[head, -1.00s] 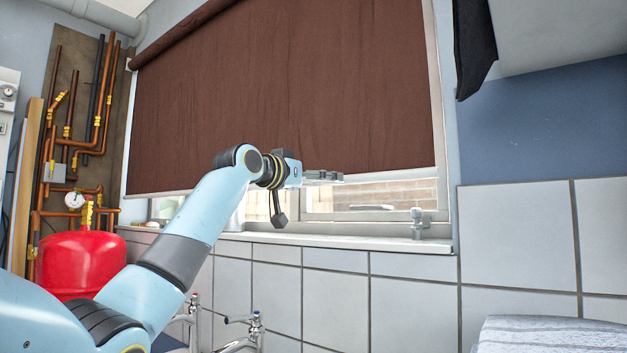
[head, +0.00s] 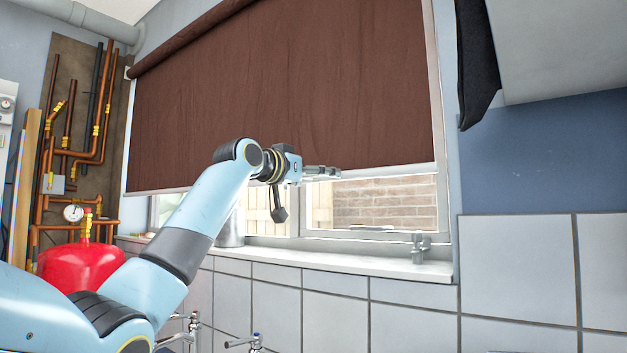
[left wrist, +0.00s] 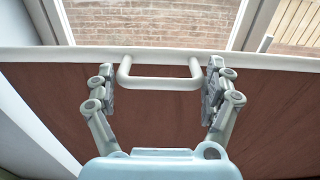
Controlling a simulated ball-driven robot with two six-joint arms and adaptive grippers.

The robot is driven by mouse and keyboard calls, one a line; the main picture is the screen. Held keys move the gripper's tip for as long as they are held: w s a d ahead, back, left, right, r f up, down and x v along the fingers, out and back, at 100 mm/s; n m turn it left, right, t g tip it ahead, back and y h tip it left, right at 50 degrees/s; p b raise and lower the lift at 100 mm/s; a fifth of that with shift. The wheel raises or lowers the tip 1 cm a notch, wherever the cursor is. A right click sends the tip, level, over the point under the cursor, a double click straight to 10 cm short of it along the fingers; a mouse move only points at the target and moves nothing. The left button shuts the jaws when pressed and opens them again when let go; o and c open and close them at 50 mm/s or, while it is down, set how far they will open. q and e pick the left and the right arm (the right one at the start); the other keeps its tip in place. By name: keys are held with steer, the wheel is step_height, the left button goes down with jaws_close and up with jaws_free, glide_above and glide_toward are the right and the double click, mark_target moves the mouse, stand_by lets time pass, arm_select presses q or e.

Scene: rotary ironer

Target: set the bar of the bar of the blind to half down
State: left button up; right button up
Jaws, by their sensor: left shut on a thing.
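The brown roller blind (head: 300,90) hangs over the upper part of the window, with bare window below it. Its pale bottom bar (head: 395,169) runs along the lower edge and also shows in the left wrist view (left wrist: 60,54). A white U-shaped handle (left wrist: 160,84) sticks out from the bar. My left gripper (head: 335,173) is at the bar, and in the left wrist view its fingers (left wrist: 162,78) are shut across the handle, one at each end. In the head view the handle is too small to make out. My right gripper is not in view.
The window sill (head: 350,262) lies below the bar, with a tap-like fitting (head: 420,247) at its right. A red tank (head: 80,265) and copper pipes (head: 100,140) stand at the left. A dark cloth (head: 478,65) hangs at the upper right.

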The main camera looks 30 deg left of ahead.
arm_select(q)
step_height(320, 180, up, 23)
steer(key=p, duration=1.5)
steer(key=shift+f, duration=0.15)
steer(key=o, duration=1.5)
steer(key=shift+f, duration=0.15)
steer(key=s+a, duration=0.1)
steer(key=s, duration=1.1)
steer(key=shift+a, duration=0.4)
